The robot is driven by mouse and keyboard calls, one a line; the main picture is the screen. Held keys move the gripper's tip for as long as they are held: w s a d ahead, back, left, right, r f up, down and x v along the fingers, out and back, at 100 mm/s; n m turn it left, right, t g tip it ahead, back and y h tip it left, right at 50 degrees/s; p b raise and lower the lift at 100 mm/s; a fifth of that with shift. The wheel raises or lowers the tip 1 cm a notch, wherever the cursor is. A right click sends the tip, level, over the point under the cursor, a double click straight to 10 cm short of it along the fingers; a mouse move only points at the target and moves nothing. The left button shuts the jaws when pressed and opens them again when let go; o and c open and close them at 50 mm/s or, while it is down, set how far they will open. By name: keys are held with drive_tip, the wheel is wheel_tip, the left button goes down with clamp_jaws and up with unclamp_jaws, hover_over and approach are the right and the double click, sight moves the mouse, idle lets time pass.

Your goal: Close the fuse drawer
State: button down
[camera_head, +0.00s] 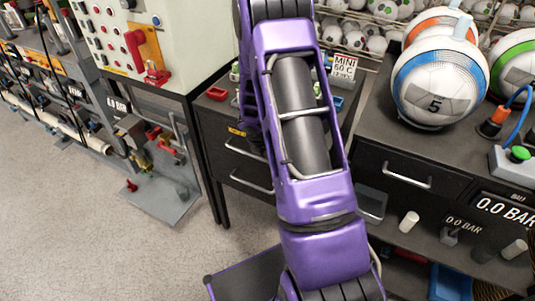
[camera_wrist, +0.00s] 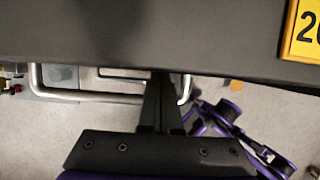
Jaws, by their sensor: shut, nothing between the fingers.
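In the head view a dark cabinet left of my purple arm has a drawer front (camera_head: 247,143) with a yellow label (camera_head: 236,131) and a silver handle (camera_head: 243,151). I take this labelled drawer to be the fuse drawer; how far it stands out is hard to tell. In the wrist view a dark panel (camera_wrist: 150,40) spans the top, with a yellow label (camera_wrist: 305,30) at right. A silver bar handle (camera_wrist: 85,98) runs below it. My gripper (camera_wrist: 160,85) is shut and empty, its black fingertips close to the panel and handle; contact cannot be told. My arm hides the gripper in the head view.
A second drawer handle (camera_head: 250,184) sits lower on the same cabinet. A control console (camera_head: 130,45) with a red lever stands left. The right bench has a drawer handle (camera_head: 407,181) and a ball marked 5 (camera_head: 438,82). The floor (camera_head: 90,240) at front left is clear.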

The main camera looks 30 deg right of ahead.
drive_tip(key=shift+w+d+r, duration=0.15)
drive_tip(key=shift+d, duration=0.1)
